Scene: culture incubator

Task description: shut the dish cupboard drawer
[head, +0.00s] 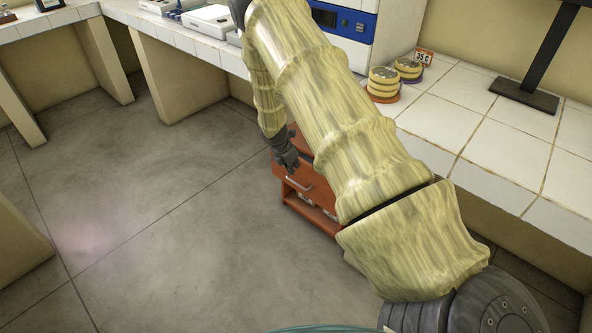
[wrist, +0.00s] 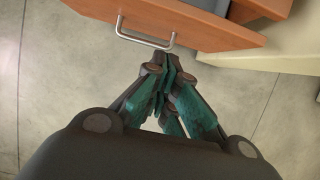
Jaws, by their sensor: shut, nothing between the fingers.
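The dish cupboard (head: 322,219) is a low orange-brown unit under the counter, partly hidden behind my arm. Its drawer (head: 307,188) has a silver bar handle (head: 298,184) on the front. In the wrist view the drawer front (wrist: 216,32) spans the top, with the handle (wrist: 145,39) near its middle; a grey interior shows behind the front, so the drawer stands open. My gripper (head: 289,164) points down near the drawer. In the wrist view my gripper (wrist: 169,68) is shut and empty, its fingertips just below the handle; I cannot tell whether they touch the drawer.
A dark stand (head: 525,95) is at right. The grey floor (head: 170,220) to the left is clear.

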